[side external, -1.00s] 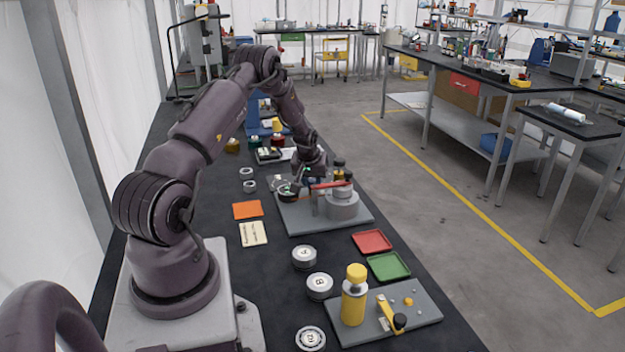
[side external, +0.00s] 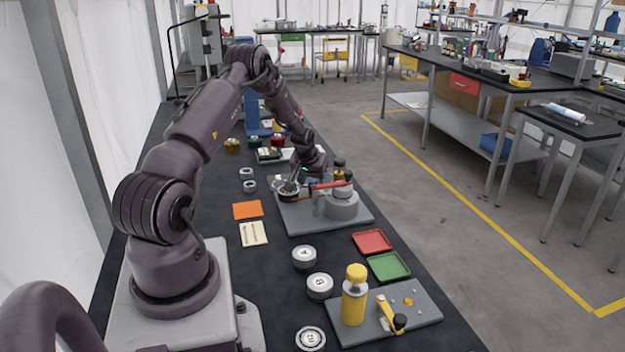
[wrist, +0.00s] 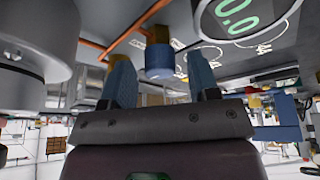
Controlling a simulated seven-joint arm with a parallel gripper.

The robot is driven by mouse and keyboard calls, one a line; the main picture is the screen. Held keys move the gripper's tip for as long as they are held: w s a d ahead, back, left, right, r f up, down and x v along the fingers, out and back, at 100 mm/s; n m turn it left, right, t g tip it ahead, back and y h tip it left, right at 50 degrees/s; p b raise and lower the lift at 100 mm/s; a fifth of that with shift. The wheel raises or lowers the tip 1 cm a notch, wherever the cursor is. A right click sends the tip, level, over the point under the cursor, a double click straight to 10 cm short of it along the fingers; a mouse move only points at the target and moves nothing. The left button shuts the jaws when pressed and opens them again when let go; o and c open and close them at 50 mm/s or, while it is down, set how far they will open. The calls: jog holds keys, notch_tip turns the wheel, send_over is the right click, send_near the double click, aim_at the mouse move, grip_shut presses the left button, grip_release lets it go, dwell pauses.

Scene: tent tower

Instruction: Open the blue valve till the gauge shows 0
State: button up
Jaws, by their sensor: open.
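My gripper (wrist: 162,82) is open. Its two blue-grey fingers show in the wrist view with a gap between them. The blue valve knob (wrist: 160,62) sits on a brass stem beyond the fingertips, lined up with the gap; I cannot tell whether either finger touches it. The round gauge (wrist: 238,18) is cut off by the top edge; the green digits that show read 0.0, and any further digits are out of view. In the side view my gripper (side external: 312,177) is over the grey rig plate (side external: 301,226), and the valve is not clear there.
A grey cylinder (side external: 342,206) stands on the plate beside a red bar (side external: 328,185). Red (side external: 371,241) and green (side external: 389,266) trays lie in front. A yellow bottle (side external: 354,296) and several lettered round weights stand nearer. Copper pipe (wrist: 118,32) runs near the valve.

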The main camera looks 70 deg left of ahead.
jog(key=v, duration=1.3)
jog(key=s+d+r+m+t+h, duration=0.1)
jog(key=s+d+r+m, duration=0.2)
jog(key=d, duration=1)
jog(key=s+d+r+m+h, duration=0.1)
jog(key=s+d+r+m, duration=0.3)
jog(key=d+r, duration=0.5)
jog(key=s+d+r+m+t+h, duration=0.1)
jog(key=s+d+r+m, duration=0.2)
jog(key=d, duration=1.5)
notch_tip(320, 180, up, 4)
jog(key=shift+s+d+r+m+t+h, duration=0.1)
jog(key=shift+s+d+m+t+h, duration=0.15)
jog(key=shift+m, duration=0.35)
jog(key=shift+a, duration=0.1)
jog(key=shift+c, duration=0.2)
